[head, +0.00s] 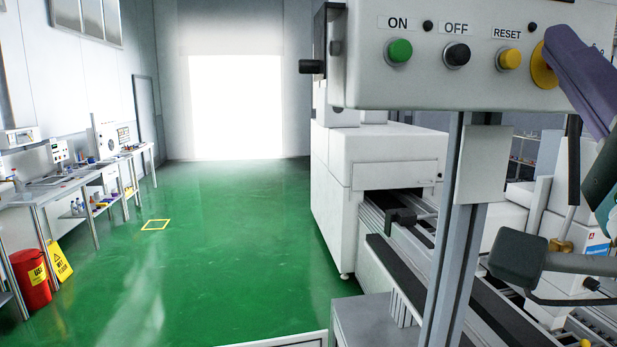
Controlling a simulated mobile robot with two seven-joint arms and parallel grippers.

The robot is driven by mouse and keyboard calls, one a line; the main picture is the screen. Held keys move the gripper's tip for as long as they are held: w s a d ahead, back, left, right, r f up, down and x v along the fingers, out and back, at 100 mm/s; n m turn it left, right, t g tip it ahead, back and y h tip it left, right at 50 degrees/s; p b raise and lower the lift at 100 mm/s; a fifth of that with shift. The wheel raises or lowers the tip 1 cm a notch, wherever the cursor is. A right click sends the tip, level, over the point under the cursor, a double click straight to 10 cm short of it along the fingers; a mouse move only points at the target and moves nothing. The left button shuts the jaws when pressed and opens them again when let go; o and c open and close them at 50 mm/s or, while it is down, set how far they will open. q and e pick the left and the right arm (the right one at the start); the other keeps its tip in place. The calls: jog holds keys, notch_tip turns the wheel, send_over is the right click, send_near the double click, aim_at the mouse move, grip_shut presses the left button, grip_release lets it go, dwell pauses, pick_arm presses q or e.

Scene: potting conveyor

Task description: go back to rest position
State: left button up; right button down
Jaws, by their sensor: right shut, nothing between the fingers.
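My right gripper (562,45) comes in from the right edge. Its purple fingers are shut and empty. They are in front of the right end of the control panel (455,85) and overlap a round yellow disc (541,68) there. The centre of that disc is hidden, and I cannot tell whether the fingers touch it. The panel also has a green ON button (399,51), a black OFF button (456,54) and a yellow RESET button (509,59). My left gripper is not in view.
A grey post (455,230) stands under the panel beside the conveyor (405,260) and a white machine (375,170). A dark block (517,257) is at the lower right. Green floor (220,240) is clear in the middle. Benches, a red bin (31,283) and a yellow sign (59,262) line the left.

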jog(key=a+f+n+g+y+p, duration=0.2)
jog(key=a+f+n+g+y, duration=0.4)
jog(key=a+n+y, duration=0.6)
jog(key=s+a+f+n+g, duration=0.1)
jog(key=s+f+n+g, duration=0.4)
jog(key=f, duration=0.3)
jog(key=s+d+f+g+h+p, duration=0.2)
jog(key=s+d+f+g+h, duration=0.5)
jog(key=s+d+f+g, duration=0.3)
jog(key=s+f+g, duration=0.1)
jog(key=s+f, duration=0.1)
jog(key=s, duration=0.2)
jog(key=shift+f+n+h, duration=0.3)
jog(key=shift+f+h, duration=0.1)
